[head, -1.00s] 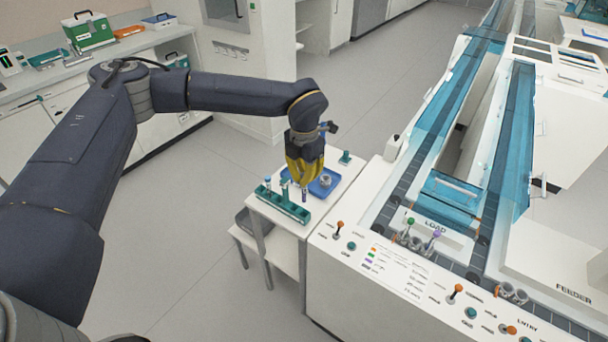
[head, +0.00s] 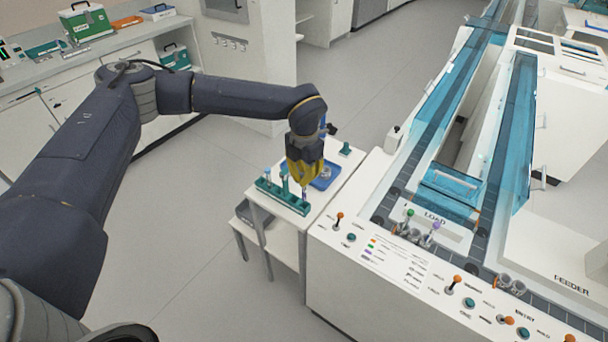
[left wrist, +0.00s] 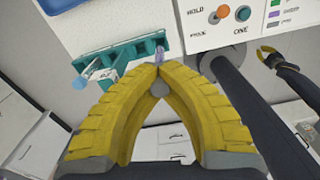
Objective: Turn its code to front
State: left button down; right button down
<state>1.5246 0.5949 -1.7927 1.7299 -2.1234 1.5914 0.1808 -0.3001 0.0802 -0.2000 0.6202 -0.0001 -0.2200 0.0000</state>
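The teal tube rack (head: 283,197) stands on the small white side table, and its end also shows in the left wrist view (left wrist: 118,58). A purplish tube (head: 304,191) is upright at the rack's right end, directly below my left gripper (head: 304,182). In the left wrist view, the left fingertips (left wrist: 158,66) come together on this tube (left wrist: 160,52); the fingers hide its upper part. Its code cannot be made out. A blue-capped tube (left wrist: 80,85) stands at the rack's other end. My right gripper (left wrist: 280,50) shows at the wrist view's right, fingers apart and empty.
A blue tray (head: 326,177) lies behind the gripper on the side table (head: 262,217). The white machine with the LOAD lane (head: 440,218) stands close on the right, with knobs and capped tubes in carriers. Open floor lies left of the table.

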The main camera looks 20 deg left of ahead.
aim_at(304, 200)
pick_arm(q)
jog(key=shift+f, duration=2.5)
jog(key=m, duration=1.3)
jog(key=shift+f, duration=0.25)
jog(key=c, duration=1.5)
grip_release()
